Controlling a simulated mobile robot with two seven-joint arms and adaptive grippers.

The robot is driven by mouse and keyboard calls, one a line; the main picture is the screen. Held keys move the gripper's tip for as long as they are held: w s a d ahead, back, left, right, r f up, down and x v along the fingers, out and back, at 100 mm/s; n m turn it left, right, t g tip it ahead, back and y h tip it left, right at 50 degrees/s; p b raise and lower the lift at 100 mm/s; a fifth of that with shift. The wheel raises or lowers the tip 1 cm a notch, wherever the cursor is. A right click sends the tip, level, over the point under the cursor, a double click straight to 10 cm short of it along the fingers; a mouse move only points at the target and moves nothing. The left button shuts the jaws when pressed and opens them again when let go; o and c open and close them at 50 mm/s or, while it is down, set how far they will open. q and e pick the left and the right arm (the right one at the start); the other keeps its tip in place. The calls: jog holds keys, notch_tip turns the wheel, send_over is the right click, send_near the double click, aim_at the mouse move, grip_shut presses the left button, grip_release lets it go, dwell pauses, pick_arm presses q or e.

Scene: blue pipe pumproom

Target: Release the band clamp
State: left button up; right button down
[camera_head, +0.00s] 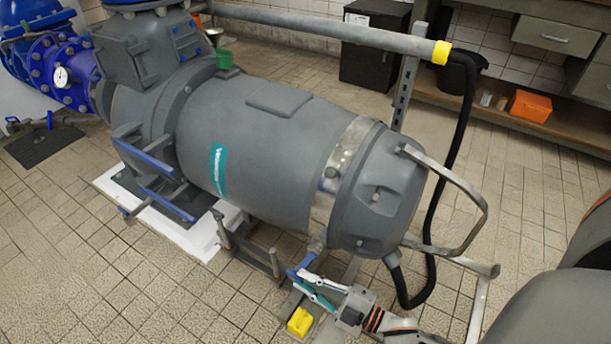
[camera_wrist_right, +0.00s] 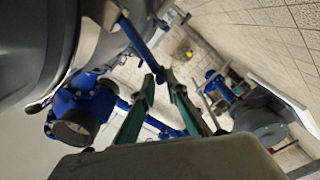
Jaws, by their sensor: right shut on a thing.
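The band clamp (camera_head: 345,155) is a shiny metal band around the large grey motor (camera_head: 265,150), near its rounded right end. A blue lever (camera_head: 302,264) sticks out low at the clamp's underside, below the motor. My right gripper (camera_head: 304,279) comes in from the lower right, its teal fingers shut on the lever. In the right wrist view the blue lever (camera_wrist_right: 140,45) runs down from the grey body to between the fingertips of my right gripper (camera_wrist_right: 162,77). The lever's far end is partly hidden by the fingers. My left gripper is not in view.
A bent metal handle (camera_head: 462,190) and a black hose (camera_head: 437,225) stand to the right of the motor. A metal frame (camera_head: 250,247) supports it below. A yellow object (camera_head: 299,321) lies near my gripper. Tiled floor (camera_head: 150,285) is clear at front left.

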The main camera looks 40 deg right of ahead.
jog(key=shift+s+d+f, duration=0.1)
jog(key=shift+d+f, duration=0.1)
jog(key=shift+f, duration=0.2)
jog(key=c, duration=2.4)
grip_release()
jog(key=shift+o, duration=0.2)
jog(key=v, duration=1.1)
jog(key=shift+s+d+r, duration=0.2)
jog(key=shift+s+r, duration=0.1)
jog(key=shift+s, duration=0.05)
